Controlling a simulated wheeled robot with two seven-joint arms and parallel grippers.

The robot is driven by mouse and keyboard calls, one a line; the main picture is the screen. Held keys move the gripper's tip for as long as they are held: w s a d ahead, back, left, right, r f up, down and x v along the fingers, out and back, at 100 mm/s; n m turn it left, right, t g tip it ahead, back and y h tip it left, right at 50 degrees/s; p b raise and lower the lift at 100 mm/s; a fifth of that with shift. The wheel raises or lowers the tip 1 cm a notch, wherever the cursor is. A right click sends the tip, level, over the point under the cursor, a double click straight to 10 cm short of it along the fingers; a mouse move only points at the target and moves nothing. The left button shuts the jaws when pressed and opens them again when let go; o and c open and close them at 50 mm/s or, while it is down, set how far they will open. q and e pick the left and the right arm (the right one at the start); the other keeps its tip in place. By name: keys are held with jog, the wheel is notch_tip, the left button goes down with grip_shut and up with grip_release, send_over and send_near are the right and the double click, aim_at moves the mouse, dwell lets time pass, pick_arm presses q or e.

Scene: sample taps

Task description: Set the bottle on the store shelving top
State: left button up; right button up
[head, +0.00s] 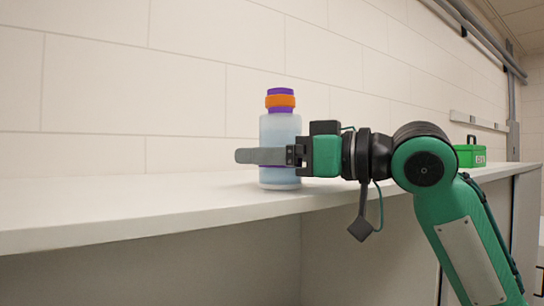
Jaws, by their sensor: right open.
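The bottle (280,131) has a pale blue translucent body, an orange ring and a purple cap. It stands upright on the white shelving top (120,208), near the front edge. My right gripper (262,157) reaches in from the right at the height of the bottle's lower body. The other finger is hidden, and I cannot tell whether either one touches the bottle. My left gripper is not in view.
A green box (470,154) stands farther along the shelving top at the right. A pale tiled wall (130,80) runs behind. The top is clear to the left of the bottle. Pipes (480,35) run along the wall at upper right.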

jog(key=b+v, duration=0.5)
jog(key=v, duration=0.7)
jog(key=shift+b, duration=0.4)
